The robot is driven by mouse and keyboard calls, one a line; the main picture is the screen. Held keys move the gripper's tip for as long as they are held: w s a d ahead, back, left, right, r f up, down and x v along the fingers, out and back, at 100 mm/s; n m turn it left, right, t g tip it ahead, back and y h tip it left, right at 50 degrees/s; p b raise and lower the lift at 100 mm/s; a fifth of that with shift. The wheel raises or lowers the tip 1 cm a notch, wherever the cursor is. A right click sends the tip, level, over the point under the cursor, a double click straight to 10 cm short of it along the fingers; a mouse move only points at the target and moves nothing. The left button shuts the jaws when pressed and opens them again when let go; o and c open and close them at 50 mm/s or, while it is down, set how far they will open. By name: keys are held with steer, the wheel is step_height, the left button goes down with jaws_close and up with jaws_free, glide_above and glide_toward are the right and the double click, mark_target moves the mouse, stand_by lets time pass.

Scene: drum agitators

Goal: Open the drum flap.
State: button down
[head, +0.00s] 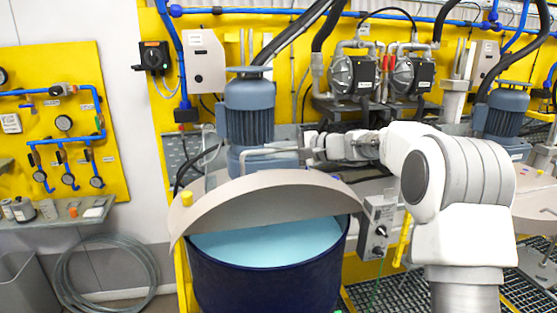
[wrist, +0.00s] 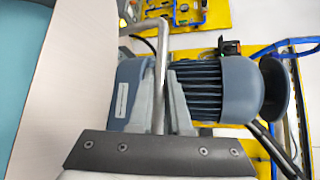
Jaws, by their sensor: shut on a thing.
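The drum flap (head: 265,215) is a beige half-round cover on the dark blue drum (head: 270,280). It stands tilted up, and light blue liquid shows in the opening below it. The flap's grey bar handle (head: 262,151) reaches right to my gripper (head: 308,150), which is shut on it above the flap. In the wrist view the flap (wrist: 70,70) is a pale panel on the left. The handle (wrist: 160,75) runs down to the dark, bolted edge of my gripper (wrist: 158,140). The exact contact between fingers and handle is hidden.
A blue-grey motor (head: 250,105) stands right behind the flap and handle, and fills the middle of the wrist view (wrist: 210,90). A grey control box (head: 378,225) is right of the drum. Two pumps (head: 355,80) hang on the yellow wall. A hose coil (head: 105,275) lies left.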

steer(key=shift+w+a+f+p, duration=0.1)
steer(key=shift+w+a+p, duration=0.2)
steer(key=shift+w, duration=0.55)
steer(key=shift+w+a+p, duration=0.2)
steer(key=shift+w+p, duration=0.05)
steer(key=shift+w, duration=0.65)
steer(key=shift+w+a+f+p, duration=0.1)
steer(key=shift+w+a+p, duration=0.2)
steer(key=shift+w, duration=0.55)
steer(key=c, duration=0.9)
jaws_free()
steer(key=b+v, duration=0.4)
steer(key=v, duration=1.3)
steer(key=shift+d+r, duration=0.2)
